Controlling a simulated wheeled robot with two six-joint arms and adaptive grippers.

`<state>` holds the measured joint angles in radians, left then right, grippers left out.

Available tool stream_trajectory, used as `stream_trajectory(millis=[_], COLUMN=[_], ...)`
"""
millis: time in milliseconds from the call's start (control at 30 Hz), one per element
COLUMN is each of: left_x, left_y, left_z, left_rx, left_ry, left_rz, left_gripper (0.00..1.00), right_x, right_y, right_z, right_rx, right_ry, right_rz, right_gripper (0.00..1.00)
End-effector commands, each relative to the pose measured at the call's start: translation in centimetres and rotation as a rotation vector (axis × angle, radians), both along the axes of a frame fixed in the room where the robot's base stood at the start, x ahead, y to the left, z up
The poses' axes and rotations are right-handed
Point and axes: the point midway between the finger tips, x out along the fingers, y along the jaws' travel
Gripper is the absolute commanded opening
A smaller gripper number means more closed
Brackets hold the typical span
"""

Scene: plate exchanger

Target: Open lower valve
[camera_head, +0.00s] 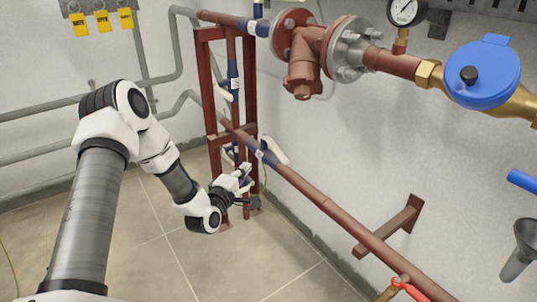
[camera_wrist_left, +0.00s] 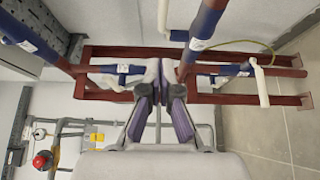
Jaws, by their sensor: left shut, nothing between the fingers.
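My left gripper (camera_head: 243,178) reaches in from the left, low in front of the red pipe frame, close to the lower pipework. In the left wrist view its fingers (camera_wrist_left: 158,85) are shut together with nothing between them. The lower red pipe carries a blue valve (camera_head: 264,153) with a white lever (camera_head: 274,149), just above and right of the gripper. Another blue valve with a white lever (camera_head: 224,91) sits higher on the frame. The wrist view shows blue valves on both sides of the fingers, with white levers (camera_wrist_left: 262,86) (camera_wrist_left: 110,83). Contact with any lever cannot be told. My right gripper is out of view.
The red frame (camera_head: 209,90) stands near the wall corner. A thick upper pipe with flanges (camera_head: 345,48), a gauge (camera_head: 403,10) and a blue meter (camera_head: 482,72) runs right. A red bracket (camera_head: 390,230) supports the lower pipe. Tiled floor (camera_head: 170,260) is clear.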

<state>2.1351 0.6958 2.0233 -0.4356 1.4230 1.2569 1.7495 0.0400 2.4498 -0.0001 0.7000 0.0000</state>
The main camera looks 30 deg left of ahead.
Motion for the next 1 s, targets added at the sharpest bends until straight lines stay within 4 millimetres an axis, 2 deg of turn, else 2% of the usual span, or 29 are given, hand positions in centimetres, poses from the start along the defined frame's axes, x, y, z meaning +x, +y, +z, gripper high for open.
stream_trajectory(millis=[333,500,1000], left_x=[7.6,9.7,10.6], left_y=[1.1,-0.8,-1.6], left_z=[-0.3,-0.3,-0.3], left_rx=[0.004,0.003,0.002], left_ry=[0.002,0.004,0.004], left_rz=[-0.001,-0.003,-0.002], left_gripper=[0.0,0.0,0.0], right_x=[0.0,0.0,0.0], right_y=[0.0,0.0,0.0], right_z=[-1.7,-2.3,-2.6], right_rx=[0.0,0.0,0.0], right_ry=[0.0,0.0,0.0], right_rz=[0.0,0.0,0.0], right_gripper=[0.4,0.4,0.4])
